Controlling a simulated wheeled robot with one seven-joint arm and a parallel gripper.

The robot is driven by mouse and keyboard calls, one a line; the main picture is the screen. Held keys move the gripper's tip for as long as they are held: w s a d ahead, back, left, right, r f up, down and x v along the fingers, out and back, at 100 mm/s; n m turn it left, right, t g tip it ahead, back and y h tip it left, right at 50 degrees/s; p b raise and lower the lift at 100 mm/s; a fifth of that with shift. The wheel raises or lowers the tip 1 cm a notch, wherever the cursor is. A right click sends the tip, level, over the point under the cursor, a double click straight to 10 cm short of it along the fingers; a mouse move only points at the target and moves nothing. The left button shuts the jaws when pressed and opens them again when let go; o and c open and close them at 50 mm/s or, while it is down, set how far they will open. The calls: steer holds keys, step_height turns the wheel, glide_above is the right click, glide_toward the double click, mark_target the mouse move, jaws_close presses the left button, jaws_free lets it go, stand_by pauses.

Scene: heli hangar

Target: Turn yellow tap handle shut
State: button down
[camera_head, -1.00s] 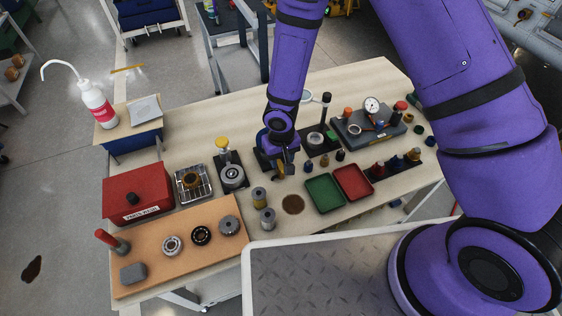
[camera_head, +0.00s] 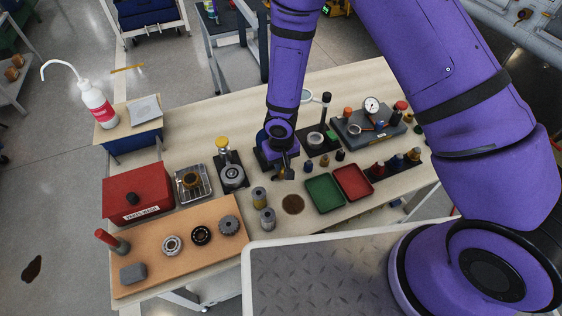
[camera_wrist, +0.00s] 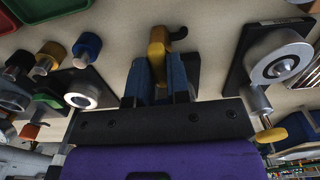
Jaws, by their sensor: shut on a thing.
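The yellow tap handle (camera_wrist: 157,50) stands upright between the blue fingers of my gripper (camera_wrist: 160,82) in the wrist view. The gripper is shut on it. A dark hooked part shows at the handle's far end, and a black base lies partly behind the fingers.
Left of my gripper stands a press with a yellow knob (camera_head: 222,142). To the right are a black stand (camera_head: 320,140), a green tray (camera_head: 324,190) and a red tray (camera_head: 353,183). Two metal cylinders (camera_head: 267,219) stand in front.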

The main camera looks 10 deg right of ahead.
steer(key=shift+n, duration=0.3)
steer(key=n, duration=0.4)
steer(key=shift+n, duration=2.1)
steer(key=c, duration=1.1)
jaws_free()
steer(key=shift+r, duration=0.1)
step_height(320, 180, up, 11)
steer(key=shift+f, duration=0.15)
